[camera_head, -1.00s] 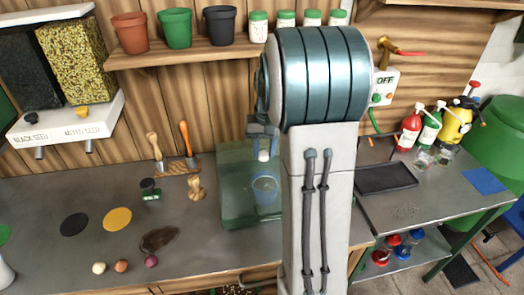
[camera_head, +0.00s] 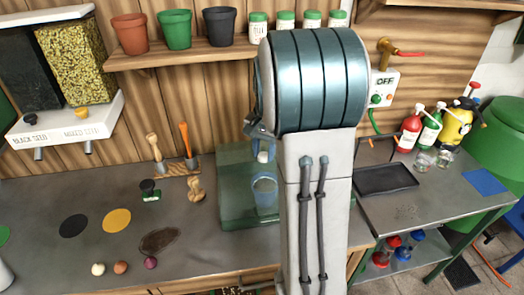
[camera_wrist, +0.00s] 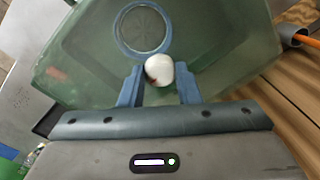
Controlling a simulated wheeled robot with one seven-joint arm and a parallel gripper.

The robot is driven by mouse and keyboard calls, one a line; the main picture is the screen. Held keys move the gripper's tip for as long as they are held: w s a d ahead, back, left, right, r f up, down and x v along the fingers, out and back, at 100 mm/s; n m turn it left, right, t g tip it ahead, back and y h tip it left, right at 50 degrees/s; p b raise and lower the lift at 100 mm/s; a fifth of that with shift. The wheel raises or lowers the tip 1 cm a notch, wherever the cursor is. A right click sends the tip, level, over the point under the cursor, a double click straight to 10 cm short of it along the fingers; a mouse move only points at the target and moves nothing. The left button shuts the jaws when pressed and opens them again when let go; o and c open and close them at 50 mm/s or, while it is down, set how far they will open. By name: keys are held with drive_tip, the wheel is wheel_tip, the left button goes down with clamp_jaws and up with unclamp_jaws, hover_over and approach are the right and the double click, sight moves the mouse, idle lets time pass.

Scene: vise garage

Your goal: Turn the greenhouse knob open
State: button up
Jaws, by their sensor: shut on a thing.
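The greenhouse (camera_head: 235,200) is a translucent green box standing on the bench against the wooden wall. It also fills the upper part of the wrist view (camera_wrist: 85,60). Its white round knob (camera_head: 263,157) shows just below my gripper in the head view. In the wrist view the knob (camera_wrist: 160,66) sits between the two blue fingers, with a small red mark at its lower edge. My gripper (camera_wrist: 159,76) is shut on the knob. In the head view my arm hides the right part of the greenhouse.
A blue-rimmed round container (camera_head: 265,190) shows through the greenhouse. Left of it stand a wooden tool holder (camera_head: 178,169) with an orange-handled tool, a wooden stamp (camera_head: 196,189) and a green-based stamp (camera_head: 150,190). A black tray (camera_head: 385,179) lies to the right. Pots line the shelf (camera_head: 190,52) above.

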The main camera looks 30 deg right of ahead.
drive_tip(key=shift+a, duration=0.1)
drive_tip(key=o, duration=1)
drive_tip(key=shift+w+a, duration=0.1)
drive_tip(key=shift+r, duration=0.15)
drive_tip(key=r, duration=0.9)
drive_tip(key=s+r, duration=0.1)
drive_tip(key=r, duration=0.3)
drive_tip(key=shift+d+r+b, duration=0.3)
drive_tip(key=shift+d, duration=0.1)
drive_tip(key=shift+a, duration=0.1)
